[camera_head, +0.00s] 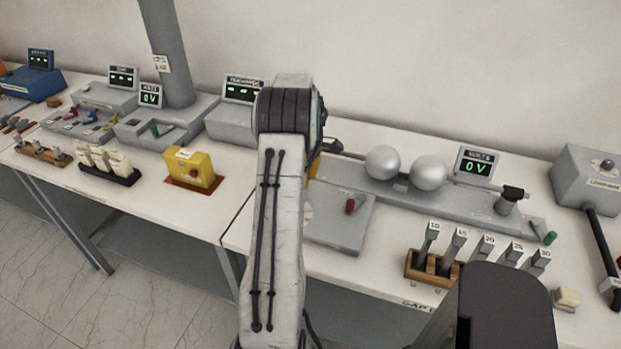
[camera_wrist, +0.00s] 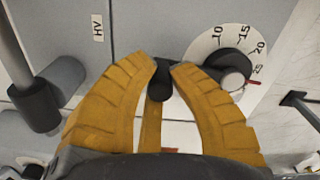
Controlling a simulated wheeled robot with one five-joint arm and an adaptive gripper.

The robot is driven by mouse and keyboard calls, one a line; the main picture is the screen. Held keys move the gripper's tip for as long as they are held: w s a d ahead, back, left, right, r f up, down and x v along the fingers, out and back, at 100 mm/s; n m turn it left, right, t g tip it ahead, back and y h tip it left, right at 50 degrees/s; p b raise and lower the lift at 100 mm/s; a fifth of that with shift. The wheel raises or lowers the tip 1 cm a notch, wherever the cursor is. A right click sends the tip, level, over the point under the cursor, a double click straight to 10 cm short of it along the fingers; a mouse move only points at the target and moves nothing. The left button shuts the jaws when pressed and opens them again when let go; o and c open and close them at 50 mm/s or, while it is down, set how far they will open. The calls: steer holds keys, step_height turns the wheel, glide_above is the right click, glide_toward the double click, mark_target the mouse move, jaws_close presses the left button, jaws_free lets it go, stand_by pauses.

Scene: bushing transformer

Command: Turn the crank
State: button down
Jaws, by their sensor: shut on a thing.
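My gripper (camera_wrist: 162,70) has yellow ribbed fingers. In the wrist view their tips are closed around a black crank handle (camera_wrist: 160,84). Right of it is a round white dial (camera_wrist: 202,48) with numbers 10 to 25, a black hub with a grey cap (camera_wrist: 232,80) and a red pointer near 25. The link between handle and hub is partly hidden by the right finger. In the head view only a bit of yellow finger (camera_head: 314,168) shows beside my arm, which hides the crank and most of the dial.
Two silver spheres (camera_head: 383,162) stand on a grey rail beside a "0 V" display (camera_head: 476,163). A wooden rack (camera_head: 433,267) of numbered levers stands in front. A yellow box (camera_head: 193,169) is at left.

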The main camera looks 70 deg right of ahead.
steer(key=shift+w+a+f+n, duration=0.1)
steer(key=shift+w+n, duration=0.35)
steer(key=shift+n, duration=0.05)
steer(key=shift+w, duration=0.4)
steer(key=c, duration=1.1)
jaws_free()
steer(key=shift+r, duration=0.2)
step_height(320, 180, up, 12)
steer(key=shift+f, duration=0.15)
